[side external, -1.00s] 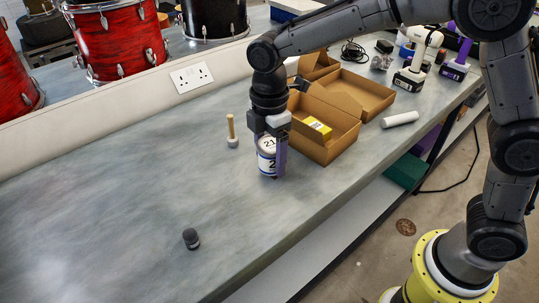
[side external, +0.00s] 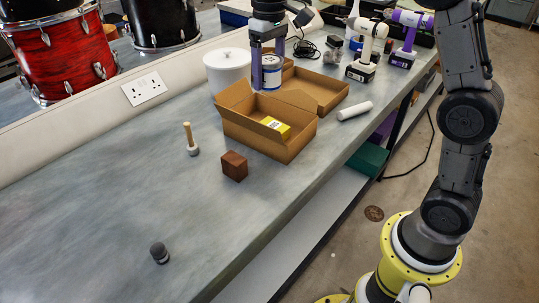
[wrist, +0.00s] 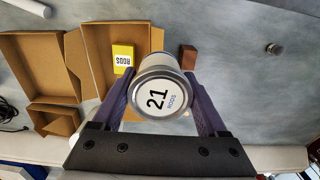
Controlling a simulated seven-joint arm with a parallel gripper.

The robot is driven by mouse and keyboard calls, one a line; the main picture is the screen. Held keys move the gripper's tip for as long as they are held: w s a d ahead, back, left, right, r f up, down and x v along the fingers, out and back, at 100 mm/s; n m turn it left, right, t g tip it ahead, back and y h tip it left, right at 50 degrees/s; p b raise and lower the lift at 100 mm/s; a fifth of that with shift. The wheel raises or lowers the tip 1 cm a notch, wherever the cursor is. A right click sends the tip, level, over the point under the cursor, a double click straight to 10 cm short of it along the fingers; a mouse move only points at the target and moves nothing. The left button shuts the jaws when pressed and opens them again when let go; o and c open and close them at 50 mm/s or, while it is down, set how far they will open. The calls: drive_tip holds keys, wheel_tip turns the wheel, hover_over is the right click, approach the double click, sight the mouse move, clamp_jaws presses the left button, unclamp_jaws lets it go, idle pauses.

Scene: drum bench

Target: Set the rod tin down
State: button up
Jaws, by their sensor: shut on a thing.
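The rod tin (side external: 271,74), white and blue with a silver lid, is held upright between the two purple fingers of my gripper (side external: 268,66). In the side view the tin is at the back of the open cardboard boxes, right of a white lidded tub (side external: 227,72). Its lower edge is close to or behind a box flap; I cannot tell whether it touches anything below.
The near cardboard box (side external: 240,118) holds a yellow carton (side external: 274,127); another open box (side external: 325,90) adjoins it. A brown block (side external: 234,165), mallet (side external: 191,141) and dark knob-like object (side external: 159,253) stand on the bench. A white roll (side external: 355,110) lies right.

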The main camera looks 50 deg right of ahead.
drive_tip(key=shift+n, duration=0.6)
drive_tip(key=n, duration=0.1)
drive_tip(key=r+n, duration=0.1)
drive_tip(key=n, duration=0.1)
drive_tip(key=shift+w, duration=0.35)
drive_tip(key=w+a+f+n, duration=0.2)
drive_tip(key=w+n, duration=0.3)
drive_tip(key=n, duration=0.3)
drive_tip(key=w+a+f+n, duration=0.3)
drive_tip(key=w+n, duration=0.3)
drive_tip(key=n, duration=0.1)
drive_tip(key=f, duration=0.9)
drive_tip(key=a+f, duration=0.1)
drive_tip(key=f, duration=0.4)
drive_tip(key=shift+w+a+f, duration=0.1)
drive_tip(key=shift+w+f, duration=0.1)
drive_tip(key=shift+f, duration=2.9)
drive_tip(key=shift+f, duration=0.15)
